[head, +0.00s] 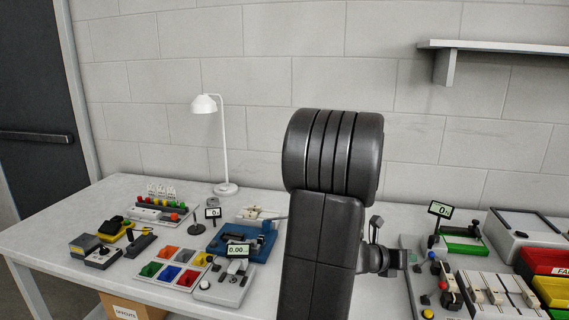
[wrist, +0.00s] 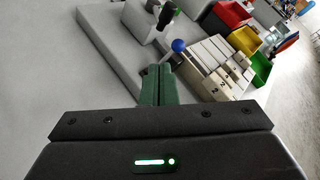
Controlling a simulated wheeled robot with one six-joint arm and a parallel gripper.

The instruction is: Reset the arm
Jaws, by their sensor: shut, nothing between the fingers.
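My gripper (wrist: 157,72) shows in the wrist view with its two green fingers together and nothing between them. It is over a light grey panel (wrist: 112,50) on the table. A blue ball knob (wrist: 179,46) stands just beyond the fingertips, to the right; I cannot tell whether they touch. In the head view my dark arm rises in the middle and covers part of the table and wall. The gripper's fingers cannot be made out there.
The grey table (head: 60,232) holds a white lamp (head: 205,104), a tray of coloured compartments (head: 171,270) and a blue device (head: 262,245) at left. A small display (head: 440,209), a red bin (head: 545,262) and a yellow bin (head: 552,291) stand at right. A wall shelf (head: 500,46) is above.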

